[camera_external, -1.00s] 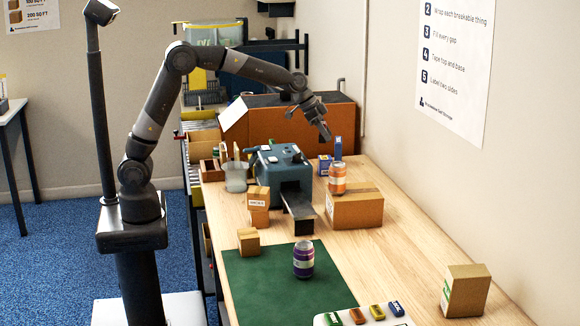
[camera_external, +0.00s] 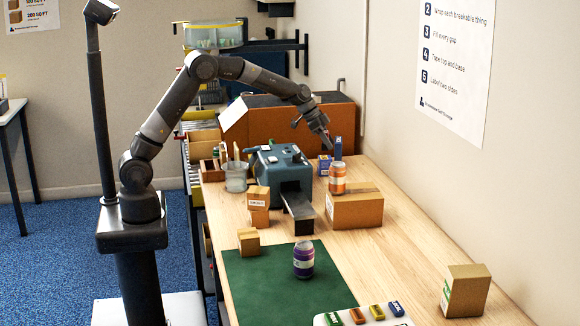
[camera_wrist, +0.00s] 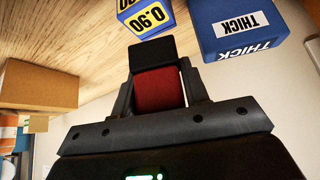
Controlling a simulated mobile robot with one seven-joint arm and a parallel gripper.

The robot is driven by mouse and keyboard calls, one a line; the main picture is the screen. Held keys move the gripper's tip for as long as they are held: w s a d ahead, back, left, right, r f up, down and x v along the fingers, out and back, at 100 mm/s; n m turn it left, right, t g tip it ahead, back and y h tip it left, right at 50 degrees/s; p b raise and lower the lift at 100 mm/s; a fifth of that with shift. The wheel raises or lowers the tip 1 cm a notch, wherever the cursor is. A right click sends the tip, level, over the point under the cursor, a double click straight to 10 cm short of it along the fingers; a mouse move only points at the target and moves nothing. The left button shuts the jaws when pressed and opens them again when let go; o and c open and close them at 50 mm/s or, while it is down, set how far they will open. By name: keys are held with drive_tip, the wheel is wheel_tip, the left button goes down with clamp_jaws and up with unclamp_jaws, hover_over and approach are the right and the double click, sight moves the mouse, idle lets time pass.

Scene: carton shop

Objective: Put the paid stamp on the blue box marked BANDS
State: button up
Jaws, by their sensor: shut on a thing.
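My gripper (camera_external: 327,143) hangs over the far end of the bench, close to two blue boxes. In the wrist view my gripper (camera_wrist: 158,85) is shut on a red block with a black end, which looks like a stamp (camera_wrist: 157,88); no word on it is readable. A small blue box with yellow labels reading 0.90 (camera_wrist: 146,17) lies just past the black end. A larger blue box marked THICK (camera_wrist: 237,28) is to its right. In the external view the small blue box (camera_external: 324,166) and the taller one (camera_external: 338,149) stand side by side. The word BANDS is not readable on either.
A cardboard carton (camera_external: 355,211) with an orange-labelled jar (camera_external: 338,179) on it stands in front of the blue boxes. A blue-grey machine (camera_external: 281,167) is to the left. The bench's right side is mostly clear.

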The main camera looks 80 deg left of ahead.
drive_tip(key=shift+f, duration=1.5)
drive_tip(key=shift+f, duration=0.1)
drive_tip(key=o, duration=1)
drive_tip(key=shift+c, duration=0.2)
